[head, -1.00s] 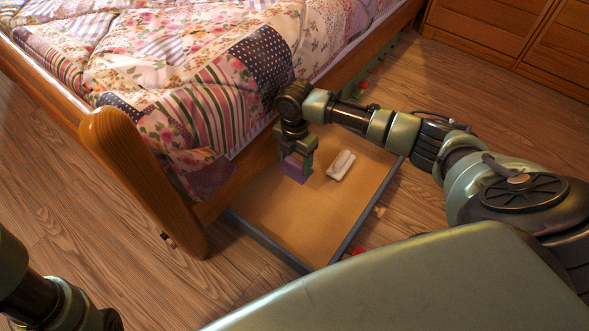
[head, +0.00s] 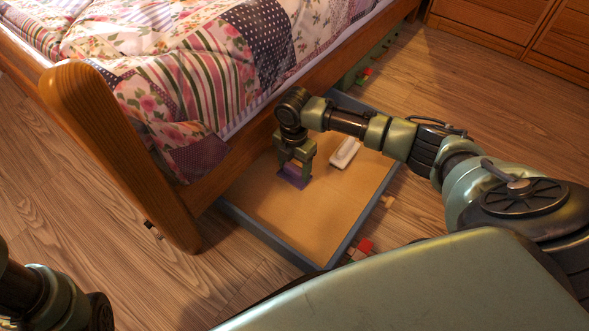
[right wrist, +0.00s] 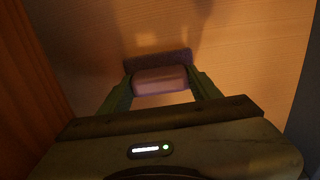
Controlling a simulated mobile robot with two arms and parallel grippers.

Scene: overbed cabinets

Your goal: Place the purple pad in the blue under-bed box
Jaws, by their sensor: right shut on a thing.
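The blue under-bed box (head: 262,233) is pulled out from beneath the bed, with blue-grey rims and a tan bottom. My right gripper (head: 295,170) is inside the box outline, pointing down and shut on the purple pad (head: 292,180). In the right wrist view the pad (right wrist: 158,62) shows a purple base and a paler pinkish block between the fingers (right wrist: 160,85). The pad is over the box bottom, very close to it; I cannot tell if it touches. My left arm shows at the lower left, but its gripper is out of view.
A white object (head: 344,152) lies in the box right of the pad. The wooden bed (head: 120,165) with a patchwork quilt borders the box at left and back. Small red blocks (head: 362,247) lie on the floor by the box's right side. The box's front part is clear.

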